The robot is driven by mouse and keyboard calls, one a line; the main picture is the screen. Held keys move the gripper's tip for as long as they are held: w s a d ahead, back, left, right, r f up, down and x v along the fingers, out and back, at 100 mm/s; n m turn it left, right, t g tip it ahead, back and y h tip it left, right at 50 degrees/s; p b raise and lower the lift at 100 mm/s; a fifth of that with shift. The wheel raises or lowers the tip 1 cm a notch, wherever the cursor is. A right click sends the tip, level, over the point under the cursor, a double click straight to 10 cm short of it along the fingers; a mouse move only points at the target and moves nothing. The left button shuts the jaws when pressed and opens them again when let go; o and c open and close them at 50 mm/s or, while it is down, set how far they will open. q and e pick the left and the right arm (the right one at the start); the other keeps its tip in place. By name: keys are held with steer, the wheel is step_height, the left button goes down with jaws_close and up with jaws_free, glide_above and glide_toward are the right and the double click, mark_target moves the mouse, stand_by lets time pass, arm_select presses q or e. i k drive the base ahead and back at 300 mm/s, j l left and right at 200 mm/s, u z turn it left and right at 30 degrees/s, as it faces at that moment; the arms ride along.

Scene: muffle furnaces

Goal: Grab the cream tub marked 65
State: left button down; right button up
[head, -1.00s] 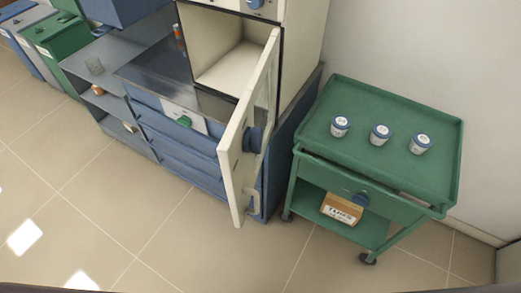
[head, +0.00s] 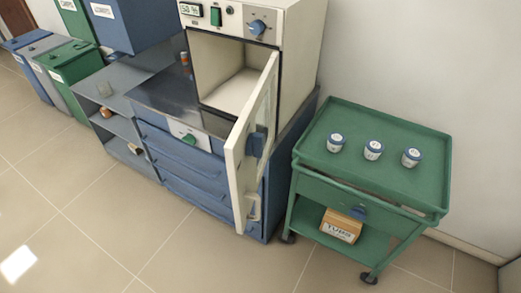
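Three small tubs with blue rims and white labelled lids stand upright in a row on the top of a green cart: a left tub (head: 335,143), a middle tub (head: 373,150) and a right tub (head: 411,158). The marks on their lids are too small to read, so I cannot tell which one bears 65. The green cart (head: 430,190) stands to the right of the furnace. Neither of my grippers shows in the head view.
The furnace (head: 300,60) has its door (head: 243,165) open, swung out beside the cart. The blue cabinet (head: 190,165) stands below it. A cardboard box (head: 341,226) lies on the cart's lower shelf. The floor in front is clear.

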mark_target(412, 155)
steer(key=z, duration=1.25)
